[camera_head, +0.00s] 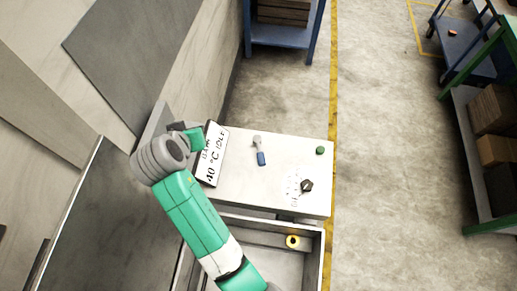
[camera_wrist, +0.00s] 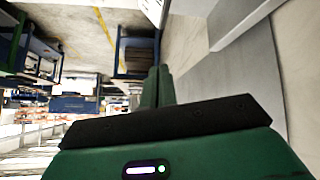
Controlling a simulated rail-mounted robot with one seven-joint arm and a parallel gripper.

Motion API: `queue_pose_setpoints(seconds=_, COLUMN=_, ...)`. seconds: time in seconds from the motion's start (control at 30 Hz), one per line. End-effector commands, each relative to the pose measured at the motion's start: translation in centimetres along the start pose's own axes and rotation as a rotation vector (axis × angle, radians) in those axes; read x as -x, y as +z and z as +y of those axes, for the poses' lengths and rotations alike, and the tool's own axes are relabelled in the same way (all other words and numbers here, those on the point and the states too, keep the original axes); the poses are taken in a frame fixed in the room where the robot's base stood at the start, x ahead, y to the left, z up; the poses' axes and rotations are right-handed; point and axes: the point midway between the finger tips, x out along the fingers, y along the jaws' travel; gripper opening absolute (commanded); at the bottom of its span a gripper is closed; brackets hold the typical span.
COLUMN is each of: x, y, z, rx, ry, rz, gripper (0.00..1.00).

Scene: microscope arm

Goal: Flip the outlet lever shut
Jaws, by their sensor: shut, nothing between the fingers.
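The likely outlet lever, a small lever with a blue grip (camera_head: 261,158) and a grey pivot end, sits on the pale top of the machine (camera_head: 240,185) in the head view. Its blue end points toward the lower side of the picture. My gripper (camera_wrist: 158,70) shows in the wrist view with its two green fingers together and nothing between them. In the head view my wrist is left of the lever, by the display, well apart from it; the fingertips cannot be made out there. The lever is not seen in the wrist view.
A tilted display (camera_head: 211,154) reads 40 °C IDLE. A black knob (camera_head: 307,185) and a green button (camera_head: 320,150) are on the machine's right side. An open basin (camera_head: 322,250) with a yellow ring (camera_head: 292,241) lies below. A grey wall panel rises at left.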

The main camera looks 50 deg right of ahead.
Motion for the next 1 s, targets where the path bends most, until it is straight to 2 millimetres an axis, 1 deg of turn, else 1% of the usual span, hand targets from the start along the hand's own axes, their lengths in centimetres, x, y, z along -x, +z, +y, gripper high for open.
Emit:
queue_pose_setpoints(seconds=0.03, x=-2.7, y=3.1, z=0.5, rx=0.008, ry=0.055, rz=-0.074, gripper=0.0)
queue_pose_setpoints(seconds=0.1, x=-5.1, y=6.6, z=1.6, rx=0.013, ry=0.136, rz=-0.17, gripper=0.0)
queue_pose_setpoints(seconds=0.2, x=-7.2, y=10.4, z=2.9, rx=0.02, ry=0.225, rz=-0.271, gripper=0.0)
queue_pose_setpoints(seconds=0.3, x=-8.0, y=12.2, z=3.6, rx=0.024, ry=0.272, rz=-0.32, gripper=0.0)
queue_pose_setpoints(seconds=0.4, x=-8.1, y=12.7, z=3.9, rx=0.024, ry=0.286, rz=-0.334, gripper=0.0)
queue_pose_setpoints(seconds=0.63, x=-8.1, y=12.6, z=3.9, rx=0.024, ry=0.284, rz=-0.332, gripper=0.0)
queue_pose_setpoints(seconds=0.7, x=-8.4, y=12.7, z=4.0, rx=0.024, ry=0.284, rz=-0.332, gripper=0.0)
queue_pose_setpoints(seconds=0.77, x=-9.0, y=12.9, z=4.2, rx=0.023, ry=0.284, rz=-0.333, gripper=0.0)
queue_pose_setpoints(seconds=0.87, x=-10.7, y=13.5, z=4.7, rx=0.024, ry=0.285, rz=-0.334, gripper=0.0)
queue_pose_setpoints(seconds=1.0, x=-13.6, y=14.5, z=5.6, rx=0.023, ry=0.284, rz=-0.334, gripper=0.0)
